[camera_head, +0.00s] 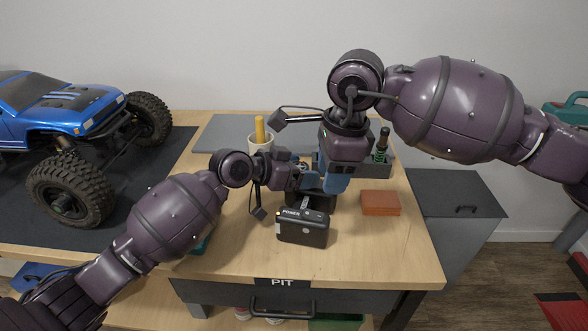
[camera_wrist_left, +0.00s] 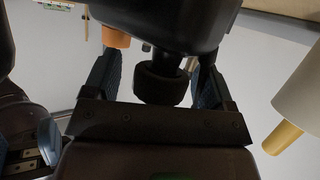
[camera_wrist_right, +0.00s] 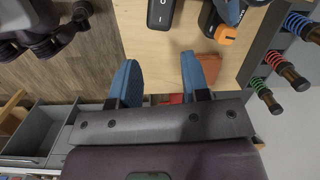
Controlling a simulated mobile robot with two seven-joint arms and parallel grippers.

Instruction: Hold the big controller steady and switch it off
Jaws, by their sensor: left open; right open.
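The big controller shows as a black body (camera_head: 312,200) behind a black POWER box (camera_head: 302,228), mostly hidden by my arms. In the left wrist view its black body (camera_wrist_left: 160,22) is close, with a dark round neck (camera_wrist_left: 160,85) between the fingers of my open left gripper (camera_wrist_left: 157,75); I cannot tell whether they touch. In the right wrist view the controller (camera_wrist_right: 213,22) has an orange marked part (camera_wrist_right: 227,35), with a blue finger of my left gripper over it. My right gripper (camera_wrist_right: 165,78) is open and empty, pointing down near the controller.
An orange-brown block (camera_head: 380,203) lies to the right. A white cup (camera_head: 260,145) with a yellow handle and a rack with sprung shocks (camera_head: 381,147) stand behind. A blue crawler (camera_head: 60,110) stands on the dark mat at left. The front right table corner is clear.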

